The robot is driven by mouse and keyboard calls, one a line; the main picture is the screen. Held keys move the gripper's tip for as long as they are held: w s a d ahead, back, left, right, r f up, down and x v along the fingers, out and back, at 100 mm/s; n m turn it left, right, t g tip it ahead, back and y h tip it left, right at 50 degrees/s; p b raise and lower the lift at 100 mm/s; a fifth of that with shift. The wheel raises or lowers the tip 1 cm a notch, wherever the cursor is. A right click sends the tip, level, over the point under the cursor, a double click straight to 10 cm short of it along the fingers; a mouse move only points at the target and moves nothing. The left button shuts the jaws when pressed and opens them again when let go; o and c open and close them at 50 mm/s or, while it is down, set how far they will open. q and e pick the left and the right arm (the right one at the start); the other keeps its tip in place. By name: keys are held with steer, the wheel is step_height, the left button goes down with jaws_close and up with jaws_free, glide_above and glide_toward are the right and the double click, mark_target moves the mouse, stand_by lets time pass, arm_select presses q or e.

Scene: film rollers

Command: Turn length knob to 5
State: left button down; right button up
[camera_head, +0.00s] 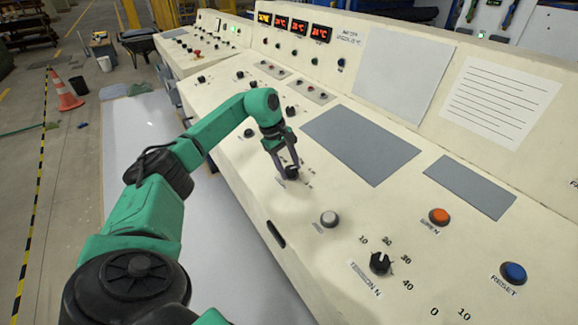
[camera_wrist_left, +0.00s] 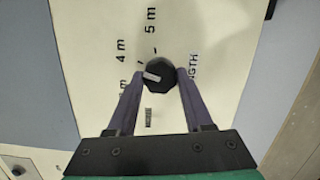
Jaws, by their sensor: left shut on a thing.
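The length knob is a small black knob (camera_head: 291,173) on the cream sloping console panel. In the left wrist view the knob (camera_wrist_left: 160,70) has a pale pointer mark on its left side, facing left toward the area between the "4 m" label (camera_wrist_left: 121,50) and a partly hidden "m" label below it. The "5 m" label (camera_wrist_left: 151,20) lies above the knob. My left gripper (camera_head: 286,164) is shut on the knob, with one purple finger on each side. Part of the "LENGTH" lettering (camera_wrist_left: 194,68) is hidden by the right finger. My right gripper is not in view.
A grey push button (camera_head: 329,218), the tension knob (camera_head: 380,262), an orange siren button (camera_head: 438,216) and a blue reset button (camera_head: 513,272) sit on the panel toward the right. A flat grey panel (camera_head: 360,143) lies just beyond the gripper. Red displays (camera_head: 300,27) stand at the back.

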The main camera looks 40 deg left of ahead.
arm_select(q)
steer(key=m, duration=0.5)
steer(key=shift+w+r+m+g, duration=0.2)
steer(key=shift+m+g, duration=0.1)
steer(key=shift+g, duration=0.1)
steer(key=m+y+p, duration=0.1)
steer(key=m, duration=0.4)
steer(key=shift+d+m, duration=0.1)
steer(key=shift+m, duration=0.2)
steer(key=shift+c, duration=1.5)
jaws_free()
steer(key=shift+f+g, duration=0.1)
steer(key=shift+g, duration=0.2)
step_height(320, 180, up, 14)
steer(key=s+a, duration=0.1)
steer(key=a, duration=0.1)
steer(key=shift+r, duration=0.25)
